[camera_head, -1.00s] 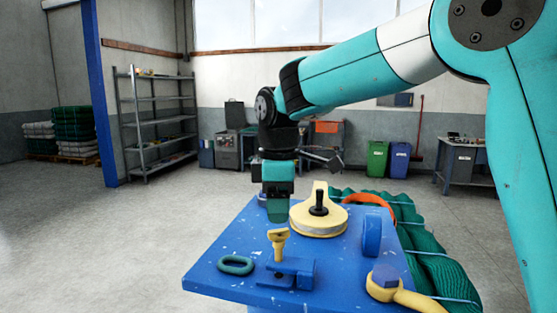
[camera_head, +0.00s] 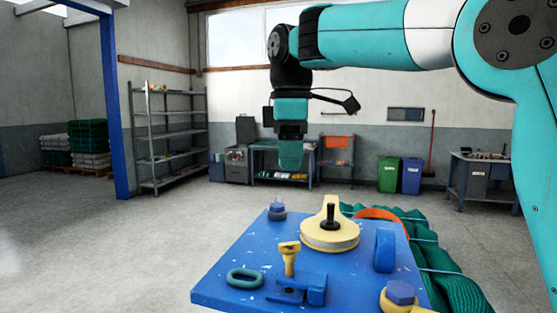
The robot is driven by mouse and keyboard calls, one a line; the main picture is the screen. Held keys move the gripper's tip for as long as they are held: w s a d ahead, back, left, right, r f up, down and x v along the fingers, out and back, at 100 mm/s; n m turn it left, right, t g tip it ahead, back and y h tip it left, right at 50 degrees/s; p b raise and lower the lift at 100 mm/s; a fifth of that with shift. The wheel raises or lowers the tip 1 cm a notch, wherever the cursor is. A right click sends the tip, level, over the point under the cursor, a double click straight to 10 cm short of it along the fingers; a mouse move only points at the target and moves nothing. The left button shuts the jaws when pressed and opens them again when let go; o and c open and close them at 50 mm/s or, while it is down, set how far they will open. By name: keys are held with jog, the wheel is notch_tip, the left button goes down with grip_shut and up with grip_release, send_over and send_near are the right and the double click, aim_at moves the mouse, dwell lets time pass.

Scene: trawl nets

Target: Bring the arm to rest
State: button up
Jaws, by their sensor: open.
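My arm reaches in from the upper right, and its wrist hangs down in the upper middle of the head view. My gripper (camera_head: 290,158) points downward, well above the far part of the blue table (camera_head: 235,293). It touches nothing, and nothing shows between its jaws. From this side the fingers overlap, so the gap between them is hard to see.
Green netting (camera_head: 440,265) lies behind at right. Open floor is left.

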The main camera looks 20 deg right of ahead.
jog(key=s+a+f+m+y+b, duration=0.2)
jog(key=s+f+m, duration=0.1)
jog(key=s+f, duration=0.8)
jog(key=s+a+f+m+y+b, duration=0.2)
jog(key=s+f+m+b, duration=0.1)
jog(key=s+f, duration=0.9)
jog(key=shift+s+a, duration=0.4)
jog(key=shift+s, duration=0.4)
